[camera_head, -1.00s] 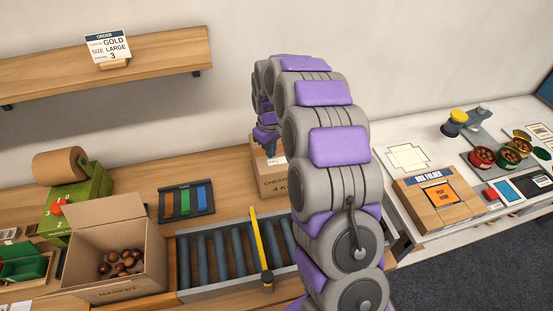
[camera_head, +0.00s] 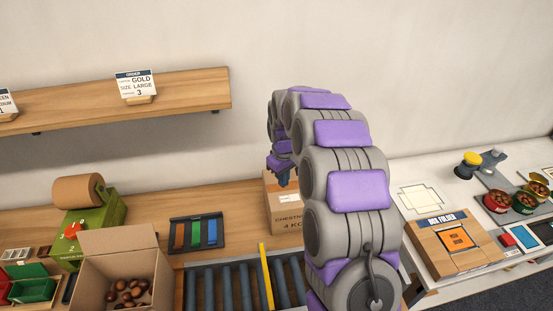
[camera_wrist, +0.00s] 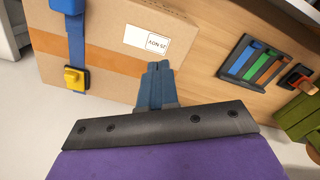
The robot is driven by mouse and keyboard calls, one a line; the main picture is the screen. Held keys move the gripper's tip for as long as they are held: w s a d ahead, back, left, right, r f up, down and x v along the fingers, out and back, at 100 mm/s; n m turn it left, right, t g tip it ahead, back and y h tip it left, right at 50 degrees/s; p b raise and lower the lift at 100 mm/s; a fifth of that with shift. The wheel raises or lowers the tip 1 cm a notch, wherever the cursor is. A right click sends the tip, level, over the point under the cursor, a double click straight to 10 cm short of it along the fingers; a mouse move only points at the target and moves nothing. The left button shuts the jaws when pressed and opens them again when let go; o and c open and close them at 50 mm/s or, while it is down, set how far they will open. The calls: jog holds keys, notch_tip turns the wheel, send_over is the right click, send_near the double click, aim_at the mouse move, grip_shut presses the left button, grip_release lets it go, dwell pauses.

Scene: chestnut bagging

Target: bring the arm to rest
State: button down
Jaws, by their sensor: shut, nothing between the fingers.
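My arm rises from the bottom of the head view as a chain of grey links with purple pads and curls over at the top. My gripper (camera_wrist: 157,72) shows in the wrist view as two blue fingers pressed together, with nothing between them. It hangs in front of a closed cardboard box (camera_wrist: 105,50) with a white label; I cannot tell whether it touches the box. In the head view the fingers are small and partly hidden at the arm's far end, beside the same box (camera_head: 287,222).
An open carton (camera_head: 118,250) with chestnuts stands at lower left, near a green dispenser (camera_head: 88,232). A roller conveyor (camera_head: 232,285) with a yellow bar lies left of my arm. A box folder (camera_head: 452,245) and several bowls sit on the right bench. A shelf (camera_head: 180,93) hangs above.

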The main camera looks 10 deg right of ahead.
jog(key=shift+r, duration=0.1)
jog(key=s+r+m, duration=0.1)
jog(key=s+r, duration=0.3)
jog(key=s, duration=0.6)
jog(key=s+r+m+g, duration=0.15)
jog(key=s+r, duration=0.25)
jog(key=s, duration=0.6)
jog(key=s+r+m, duration=0.1)
jog(key=s+r, duration=0.4)
jog(key=s, duration=0.5)
jog(key=s+f+m, duration=0.1)
jog(key=s+m, duration=0.1)
jog(key=s, duration=1.1)
jog(key=shift+f, duration=0.25)
jog(key=shift+m, duration=0.25)
